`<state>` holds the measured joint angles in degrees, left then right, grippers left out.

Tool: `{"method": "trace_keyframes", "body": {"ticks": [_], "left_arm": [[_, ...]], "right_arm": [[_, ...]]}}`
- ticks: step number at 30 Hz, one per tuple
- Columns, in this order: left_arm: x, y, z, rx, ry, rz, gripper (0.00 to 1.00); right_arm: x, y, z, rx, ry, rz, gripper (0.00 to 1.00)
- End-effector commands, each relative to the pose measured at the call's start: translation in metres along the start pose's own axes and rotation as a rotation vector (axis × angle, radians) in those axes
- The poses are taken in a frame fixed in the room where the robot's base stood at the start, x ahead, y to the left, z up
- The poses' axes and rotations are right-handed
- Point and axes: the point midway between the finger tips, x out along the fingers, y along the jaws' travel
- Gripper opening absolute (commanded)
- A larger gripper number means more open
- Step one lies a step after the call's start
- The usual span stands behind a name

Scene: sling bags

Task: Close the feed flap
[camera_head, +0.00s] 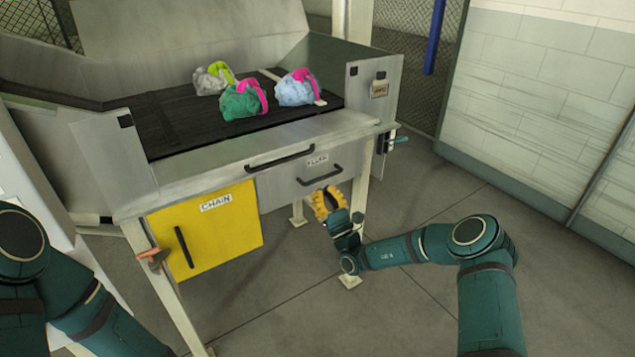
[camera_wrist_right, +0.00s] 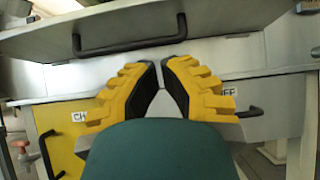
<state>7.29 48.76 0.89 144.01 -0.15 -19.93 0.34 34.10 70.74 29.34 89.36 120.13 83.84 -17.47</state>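In the head view the machine's front has a wide grey metal panel (camera_head: 215,168) with a long dark handle (camera_head: 280,158), sloping out below the open belt area; I take it for the feed flap. Its handle also shows in the wrist view (camera_wrist_right: 130,42), beyond the fingertips. My right gripper (camera_head: 324,190), with yellow ribbed fingers, is in front of the machine, below the handle and apart from it. In the wrist view its fingertips (camera_wrist_right: 161,62) nearly meet, with nothing between them. My left arm shows at the lower left; its gripper is out of view.
Several coloured bags lie on the black belt (camera_head: 185,125), including a green one (camera_head: 240,101) and a pale blue one (camera_head: 295,88). Below are a yellow door marked CHAIN (camera_head: 222,235) and a grey door with a handle (camera_head: 320,178). The floor at right is clear.

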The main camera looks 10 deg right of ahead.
Motion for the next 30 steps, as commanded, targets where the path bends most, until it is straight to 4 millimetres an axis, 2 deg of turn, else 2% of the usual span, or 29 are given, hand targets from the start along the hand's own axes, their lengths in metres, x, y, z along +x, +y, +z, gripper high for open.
{"method": "trace_keyframes", "body": {"ticks": [13,21,30], "left_arm": [[0.009,-0.003,-0.001,0.001,0.005,0.0,1.0],[0.009,-0.003,-0.002,0.001,0.006,0.0,1.0],[0.009,-0.003,-0.002,0.001,0.006,0.0,1.0]], "right_arm": [[0.086,0.003,0.003,0.0,-0.003,0.006,0.0],[0.106,0.002,0.026,0.001,0.0,0.005,0.0],[0.109,0.002,0.028,0.002,0.001,0.005,0.0]]}}
